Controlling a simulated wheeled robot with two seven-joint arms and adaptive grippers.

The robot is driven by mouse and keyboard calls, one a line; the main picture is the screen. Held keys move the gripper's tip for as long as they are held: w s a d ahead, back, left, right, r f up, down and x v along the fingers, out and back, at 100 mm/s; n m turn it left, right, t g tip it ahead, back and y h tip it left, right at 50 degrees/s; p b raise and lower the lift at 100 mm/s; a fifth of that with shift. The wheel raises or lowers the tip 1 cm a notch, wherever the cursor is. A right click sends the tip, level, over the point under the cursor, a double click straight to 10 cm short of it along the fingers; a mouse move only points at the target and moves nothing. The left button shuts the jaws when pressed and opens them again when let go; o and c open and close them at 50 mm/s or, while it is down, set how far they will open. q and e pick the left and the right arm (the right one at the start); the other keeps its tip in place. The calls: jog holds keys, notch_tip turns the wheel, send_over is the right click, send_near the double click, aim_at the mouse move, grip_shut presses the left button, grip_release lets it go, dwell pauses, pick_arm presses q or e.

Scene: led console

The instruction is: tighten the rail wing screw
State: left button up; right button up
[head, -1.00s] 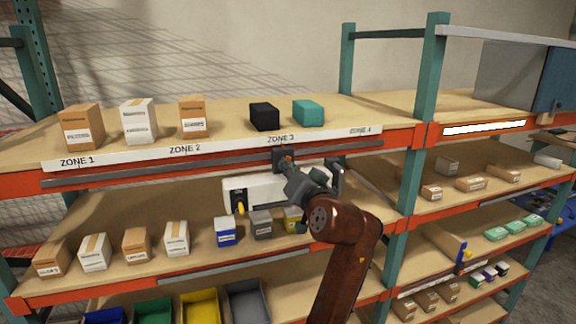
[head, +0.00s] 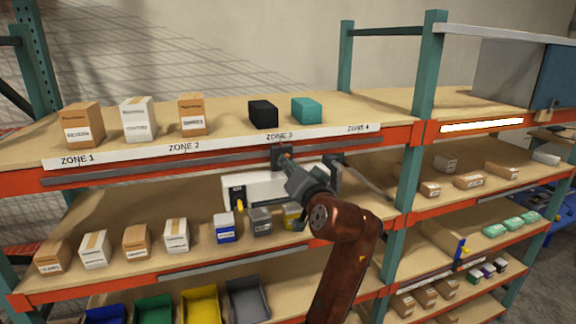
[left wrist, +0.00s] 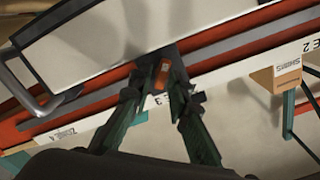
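The rail wing screw shows as a small orange-red piece (left wrist: 162,74) on a dark bracket (left wrist: 168,60) at the grey rail, in the left wrist view. In the head view the bracket (head: 279,155) sits under the ZONE 3 label, with the screw mostly hidden by my gripper. A white console box (head: 252,189) hangs below it. My left gripper (left wrist: 160,92) points at the screw, one finger on each side, with a visible gap between the fingertips. Whether a fingertip touches the screw is unclear. My right gripper is in neither view.
Boxes stand above, including a black one (head: 263,114) and a teal one (head: 306,110). Small boxes and bins fill the lower shelves. A teal upright (head: 425,80) stands to the right.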

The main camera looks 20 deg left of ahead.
pick_arm(q)
jog(key=shift+a, duration=0.1)
jog(key=v, duration=1.2)
jog(key=shift+w, duration=0.1)
